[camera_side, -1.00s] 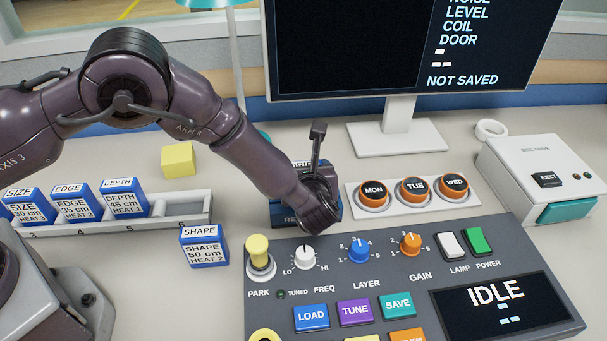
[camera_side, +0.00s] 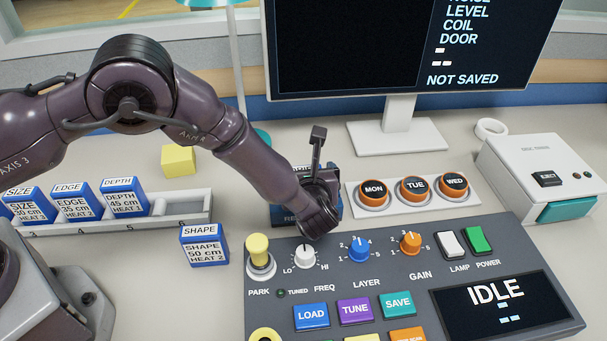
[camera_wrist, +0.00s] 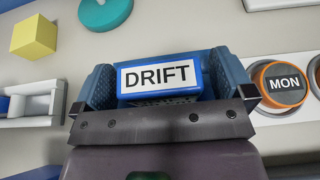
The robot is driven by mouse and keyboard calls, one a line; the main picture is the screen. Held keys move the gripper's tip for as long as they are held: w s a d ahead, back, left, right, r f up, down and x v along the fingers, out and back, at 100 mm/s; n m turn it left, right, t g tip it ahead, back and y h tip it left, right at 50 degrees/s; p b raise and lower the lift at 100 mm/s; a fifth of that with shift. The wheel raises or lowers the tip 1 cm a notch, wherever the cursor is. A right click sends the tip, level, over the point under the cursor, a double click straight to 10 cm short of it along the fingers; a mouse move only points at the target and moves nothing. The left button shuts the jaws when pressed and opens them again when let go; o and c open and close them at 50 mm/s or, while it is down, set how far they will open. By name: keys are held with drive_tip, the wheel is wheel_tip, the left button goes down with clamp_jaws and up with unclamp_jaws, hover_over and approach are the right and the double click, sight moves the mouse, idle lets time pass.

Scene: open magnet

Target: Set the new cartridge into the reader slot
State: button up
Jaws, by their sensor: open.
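A blue cartridge with a white DRIFT label (camera_wrist: 160,76) is in the wrist view, between dark blue textured pieces at its left and right. My gripper (camera_wrist: 163,102) is open around or just above it; finger contact cannot be told. In the side view my gripper (camera_side: 318,208) is over the blue reader (camera_side: 285,214), hiding much of it. How deep the DRIFT cartridge sits in the reader is hidden. A blue SHAPE cartridge (camera_side: 205,250) stands on the table left of the console.
A grey rack (camera_side: 185,212) at left holds SIZE, EDGE and DEPTH cartridges (camera_side: 125,202). A yellow block (camera_side: 178,160) lies behind it. The console (camera_side: 350,285) with knobs is in front of the reader. Orange-ringed day buttons (camera_side: 413,190) are close on the right.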

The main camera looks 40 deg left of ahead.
drive_tip(key=v, duration=1.1)
drive_tip(key=shift+s+d+r, duration=0.15)
drive_tip(key=shift+s+d, duration=0.05)
drive_tip(key=shift+s, duration=0.05)
drive_tip(key=s+a+r+n+g+h, duration=0.1)
drive_tip(key=s+a+r+n+g, duration=0.2)
drive_tip(key=a+r+n, duration=0.5)
drive_tip(key=s+a+r+n+g+h, duration=0.25)
drive_tip(key=a+r+n+g, duration=0.2)
drive_tip(key=a+r, duration=0.45)
drive_tip(key=s+a+r+n+t+h, duration=0.1)
drive_tip(key=s+a+r+n+h, duration=0.1)
drive_tip(key=s+n, duration=0.5)
drive_tip(key=s+a+r+n+t+h, duration=0.2)
drive_tip(key=s+a+r+n+h, duration=0.1)
drive_tip(key=s+n, duration=0.4)
wheel_tip(320, 180, up, 2)
drive_tip(key=s+h, duration=0.1)
drive_tip(key=s, duration=0.2)
drive_tip(key=shift+a+r, duration=0.15)
drive_tip(key=shift+r, duration=0.1)
drive_tip(key=shift+n+t, duration=0.25)
